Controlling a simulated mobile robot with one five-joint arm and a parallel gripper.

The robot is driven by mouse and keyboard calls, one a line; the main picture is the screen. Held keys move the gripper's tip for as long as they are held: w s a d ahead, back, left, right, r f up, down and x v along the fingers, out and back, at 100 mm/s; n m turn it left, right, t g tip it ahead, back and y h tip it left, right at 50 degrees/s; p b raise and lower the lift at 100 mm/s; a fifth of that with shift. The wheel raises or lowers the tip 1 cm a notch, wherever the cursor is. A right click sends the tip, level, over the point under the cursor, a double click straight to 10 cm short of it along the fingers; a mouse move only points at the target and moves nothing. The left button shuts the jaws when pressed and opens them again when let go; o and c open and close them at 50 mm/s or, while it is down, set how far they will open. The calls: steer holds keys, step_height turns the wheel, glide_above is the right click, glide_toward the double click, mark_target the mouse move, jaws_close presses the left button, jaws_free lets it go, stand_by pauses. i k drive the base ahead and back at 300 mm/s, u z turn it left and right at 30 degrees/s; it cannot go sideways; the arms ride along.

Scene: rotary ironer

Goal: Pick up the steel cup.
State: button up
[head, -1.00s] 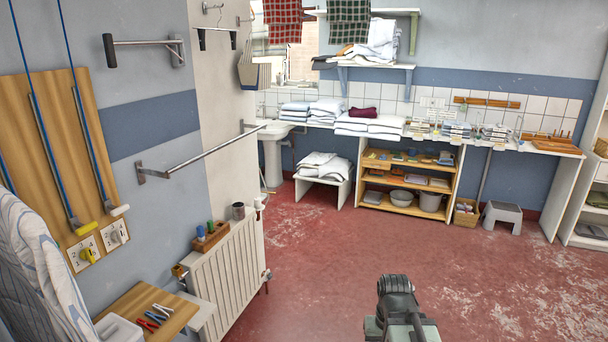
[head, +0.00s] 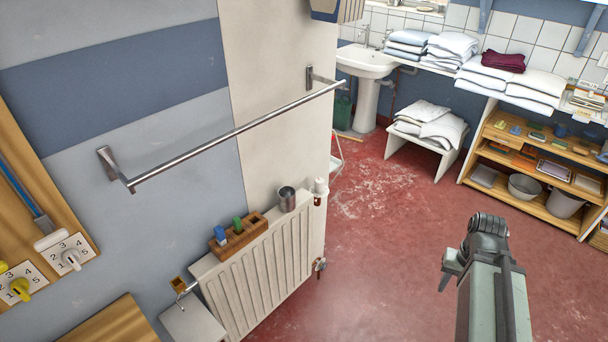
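The steel cup (head: 287,198) is a small grey metal cup standing upright on top of the white radiator (head: 262,282), near its far right end. A wooden block with a blue and a green item in it (head: 238,232) sits just left of the cup. My arm shows at the lower right, over the red floor, well to the right of the cup and apart from it. My gripper is at the arm's end, but its fingers cannot be made out clearly.
A metal rail (head: 235,133) juts from the wall above the radiator. A white valve (head: 320,187) stands right of the cup. A stool with folded cloths (head: 428,126), a sink (head: 367,62) and wooden shelving (head: 540,165) are farther back. The red floor between is clear.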

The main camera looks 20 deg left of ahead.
mark_target(286, 195)
steer(key=i, duration=2.55)
steer(key=u, duration=5.7)
